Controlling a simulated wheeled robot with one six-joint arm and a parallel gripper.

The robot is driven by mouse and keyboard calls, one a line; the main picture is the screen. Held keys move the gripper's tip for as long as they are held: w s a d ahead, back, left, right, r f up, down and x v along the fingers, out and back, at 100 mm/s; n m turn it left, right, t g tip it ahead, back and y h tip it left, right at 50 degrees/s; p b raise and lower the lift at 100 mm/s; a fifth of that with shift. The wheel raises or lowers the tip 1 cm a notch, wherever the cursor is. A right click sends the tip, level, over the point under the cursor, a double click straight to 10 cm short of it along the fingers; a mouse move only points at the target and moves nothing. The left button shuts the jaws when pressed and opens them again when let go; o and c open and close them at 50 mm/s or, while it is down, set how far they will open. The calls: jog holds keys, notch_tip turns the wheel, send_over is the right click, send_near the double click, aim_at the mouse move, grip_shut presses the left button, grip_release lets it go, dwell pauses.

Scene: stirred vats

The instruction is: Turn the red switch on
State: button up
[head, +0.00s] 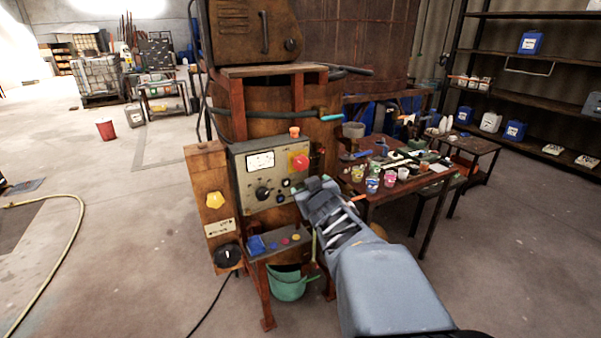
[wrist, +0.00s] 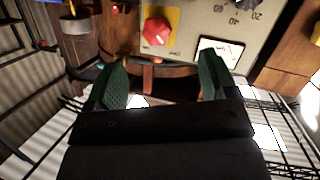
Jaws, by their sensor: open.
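The red switch (head: 300,161) is a red knob on a yellow plate at the upper right of the grey control panel (head: 238,165). It also shows in the wrist view as a faceted red knob (wrist: 156,31) at the top centre, where the picture is upside down. My gripper (head: 314,186) is in front of the panel's lower right, below the switch in the head view. In the wrist view my two green fingers (wrist: 162,80) are apart with nothing between them. The knob lies beyond the fingertips, not touched. I cannot read its on or off mark.
The panel also carries a white meter (head: 260,161) and a black dial (head: 262,193). A yellow knob (head: 215,200) is on the wooden board at left. A table (head: 425,183) with paint pots stands right. A green bucket (head: 287,284) is below. Floor at left is mostly clear.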

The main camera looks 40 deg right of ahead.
aim_at(302, 164)
jog(key=d+n+t+y+b, duration=0.2)
jog(key=d+n+t+y, duration=0.1)
jog(key=d+t, duration=0.1)
jog(key=shift+y, duration=0.3)
jog(key=w, duration=0.4)
jog(key=w+d+p, duration=0.1)
jog(key=w, duration=0.3)
jog(key=w+d, duration=0.1)
jog(key=w, duration=0.3)
jog(key=shift+w+f, duration=0.15)
jog(key=shift+w, duration=0.25)
jog(key=c, duration=0.9)
